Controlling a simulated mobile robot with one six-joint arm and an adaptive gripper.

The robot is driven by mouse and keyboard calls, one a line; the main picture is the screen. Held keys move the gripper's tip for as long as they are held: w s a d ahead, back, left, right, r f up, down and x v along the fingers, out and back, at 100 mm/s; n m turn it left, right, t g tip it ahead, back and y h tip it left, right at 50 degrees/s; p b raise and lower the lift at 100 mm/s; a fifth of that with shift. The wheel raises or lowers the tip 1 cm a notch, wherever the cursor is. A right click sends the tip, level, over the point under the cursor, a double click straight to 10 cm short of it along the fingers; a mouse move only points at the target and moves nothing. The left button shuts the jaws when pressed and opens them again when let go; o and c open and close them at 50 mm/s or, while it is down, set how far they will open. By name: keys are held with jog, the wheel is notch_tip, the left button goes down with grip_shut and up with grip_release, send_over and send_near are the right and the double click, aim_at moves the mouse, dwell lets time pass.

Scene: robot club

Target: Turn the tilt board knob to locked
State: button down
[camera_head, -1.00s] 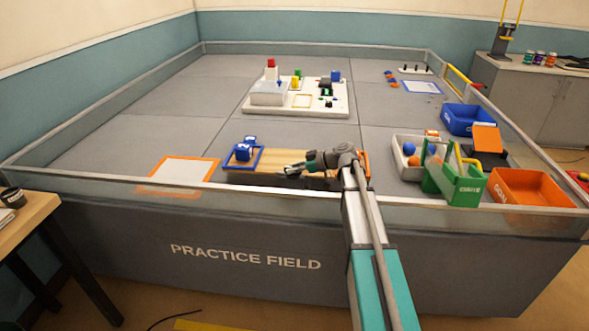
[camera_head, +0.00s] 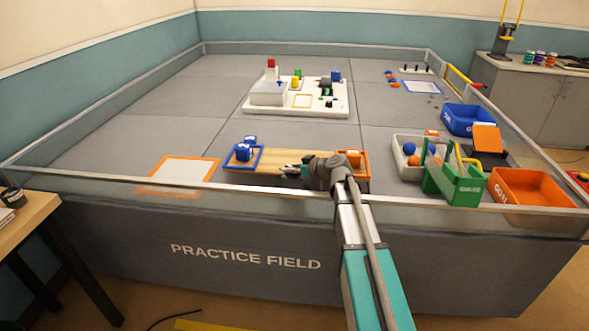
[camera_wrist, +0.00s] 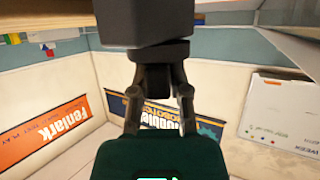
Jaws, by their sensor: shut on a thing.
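The tilt board (camera_head: 277,161) is a long wooden plank at the near side of the field, with a blue frame at its left end and an orange end at its right. My gripper (camera_head: 290,168) is at the board's near edge, around its middle. In the wrist view my gripper (camera_wrist: 160,82) is shut on a short dark part, the knob (camera_wrist: 158,54), under a dark grey block (camera_wrist: 145,20). In the head view the knob is hidden by my gripper and wrist. I cannot read its lock marking.
An orange-edged white mat (camera_head: 185,172) lies to the left. The clear field wall (camera_head: 110,182) runs along the near side, under my arm. A green gate (camera_head: 455,185) and orange bin (camera_head: 530,190) stand right.

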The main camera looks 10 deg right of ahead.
jog(key=shift+a, duration=0.1)
jog(key=c, duration=0.6)
grip_release()
jog(key=shift+r, duration=0.15)
notch_tip(320, 180, up, 2)
jog(key=g+p, duration=0.1)
jog(key=p, duration=0.3)
jog(key=shift+s+h, duration=0.1)
jog(key=shift+h, duration=0.3)
jog(key=r+g+p, duration=0.1)
jog(key=p, duration=0.2)
jog(key=s+r+g+h+p, duration=0.1)
jog(key=r+p, duration=0.1)
jog(key=p, duration=0.1)
jog(key=shift+r+n, duration=0.15)
jog(key=shift+n, duration=0.15)
jog(key=s+d+r+g+h+p, duration=0.2)
jog(key=d+r+g+h+p, duration=0.2)
jog(key=r+p, duration=0.4)
jog(key=p, duration=0.5)
jog(key=shift+s+p, duration=0.35)
jog(key=shift+f, duration=0.15)
